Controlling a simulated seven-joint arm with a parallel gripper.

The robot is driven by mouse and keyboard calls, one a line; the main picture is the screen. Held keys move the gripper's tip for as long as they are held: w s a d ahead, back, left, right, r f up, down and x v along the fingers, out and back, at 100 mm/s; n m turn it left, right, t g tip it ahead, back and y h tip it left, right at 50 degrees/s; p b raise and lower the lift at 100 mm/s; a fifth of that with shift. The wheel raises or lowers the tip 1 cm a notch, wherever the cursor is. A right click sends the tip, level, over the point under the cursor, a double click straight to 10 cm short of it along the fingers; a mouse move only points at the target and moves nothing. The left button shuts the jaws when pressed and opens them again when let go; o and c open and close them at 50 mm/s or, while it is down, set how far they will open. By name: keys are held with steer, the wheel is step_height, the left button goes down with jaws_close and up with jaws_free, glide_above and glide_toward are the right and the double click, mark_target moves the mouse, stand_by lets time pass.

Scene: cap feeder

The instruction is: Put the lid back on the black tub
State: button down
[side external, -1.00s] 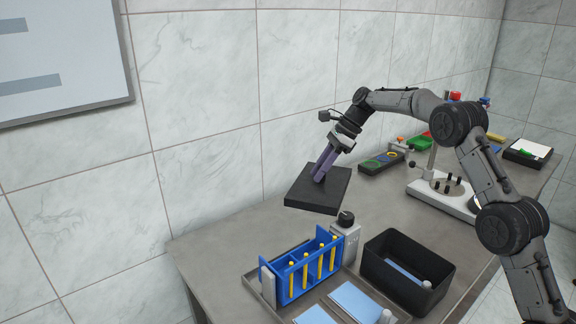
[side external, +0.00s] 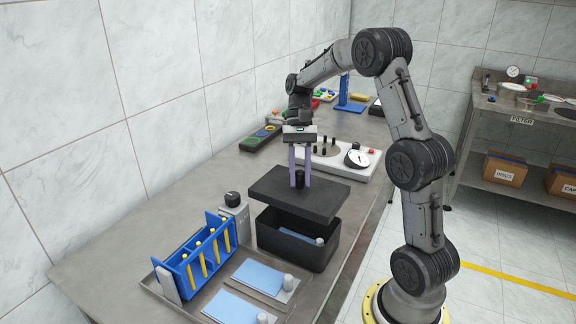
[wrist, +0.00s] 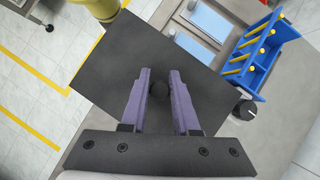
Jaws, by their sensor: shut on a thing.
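The lid (side external: 268,187) is a flat dark square plate with a black knob (side external: 300,179) in its middle. My gripper (side external: 300,184) is shut on the knob, with a purple finger on each side. In the wrist view the lid (wrist: 200,98) fills the middle, with the knob (wrist: 158,88) between the fingertips. The black tub (side external: 288,249) stands on the bench below the lid. The lid is raised above the tub and covers its back part. The front of the opening shows, with something blue and a pale cylinder inside.
A blue rack (side external: 190,272) with yellow sticks and a tray with blue sheets (side external: 265,277) stand left of and in front of the tub. A grey bottle with a black cap (side external: 233,212) stands close to the tub's left. A white instrument (side external: 340,155) sits behind.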

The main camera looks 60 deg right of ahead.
mark_target(299, 198)
steer(key=shift+w+f, duration=0.1)
steer(key=shift+f, duration=3.3)
steer(key=shift+f, duration=1.65)
steer(key=shift+c, duration=0.5)
jaws_free()
steer(key=shift+r, duration=0.1)
steer(key=shift+r, duration=3.7)
